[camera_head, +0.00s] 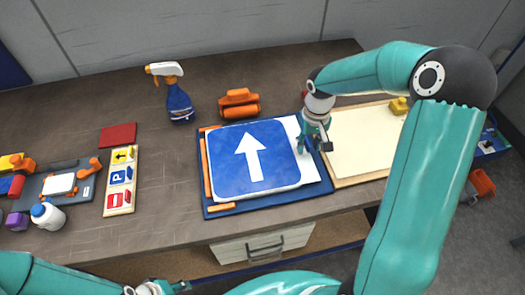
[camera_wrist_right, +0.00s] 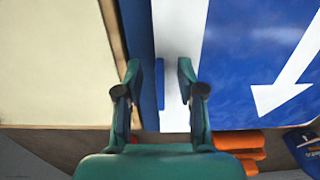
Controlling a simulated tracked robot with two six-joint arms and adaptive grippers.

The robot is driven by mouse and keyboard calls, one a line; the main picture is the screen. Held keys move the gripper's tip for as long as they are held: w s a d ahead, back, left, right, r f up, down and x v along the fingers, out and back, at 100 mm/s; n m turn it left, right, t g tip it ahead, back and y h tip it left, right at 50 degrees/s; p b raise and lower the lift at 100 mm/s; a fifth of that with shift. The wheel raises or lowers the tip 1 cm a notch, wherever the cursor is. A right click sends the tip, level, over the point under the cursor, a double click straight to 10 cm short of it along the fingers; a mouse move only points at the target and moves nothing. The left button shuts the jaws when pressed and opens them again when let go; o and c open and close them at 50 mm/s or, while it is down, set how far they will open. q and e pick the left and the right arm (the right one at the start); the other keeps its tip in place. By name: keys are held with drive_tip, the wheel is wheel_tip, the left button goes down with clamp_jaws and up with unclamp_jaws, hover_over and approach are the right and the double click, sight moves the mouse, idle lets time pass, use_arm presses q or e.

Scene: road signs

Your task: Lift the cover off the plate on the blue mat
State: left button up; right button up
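The blue mat (camera_head: 207,211) lies on the table with a blue sign plate (camera_head: 232,172) on it, marked with a white up arrow. A white sheet (camera_head: 312,172) shows past the plate's right side; I cannot tell whether it is the cover. In the right wrist view, the white strip (camera_wrist_right: 172,105) borders the plate (camera_wrist_right: 235,60), and a small blue tab (camera_wrist_right: 159,82) lies at its edge. My right gripper (camera_head: 318,143) is over the mat's right edge. Its fingers (camera_wrist_right: 158,75) are apart, either side of the tab. My left gripper (camera_head: 155,288) shows only partly at the bottom edge.
A cream board (camera_head: 362,145) with a yellow block (camera_head: 399,105) adjoins the mat. An orange object (camera_head: 239,105) and spray bottle (camera_head: 178,100) stand behind. At left are a sign board (camera_head: 121,180), red pad (camera_head: 118,135), grey tray (camera_head: 82,190) and white bottle (camera_head: 46,216).

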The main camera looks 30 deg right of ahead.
clamp_jaws()
drive_tip(key=shift+r, duration=0.2)
idle(0.3)
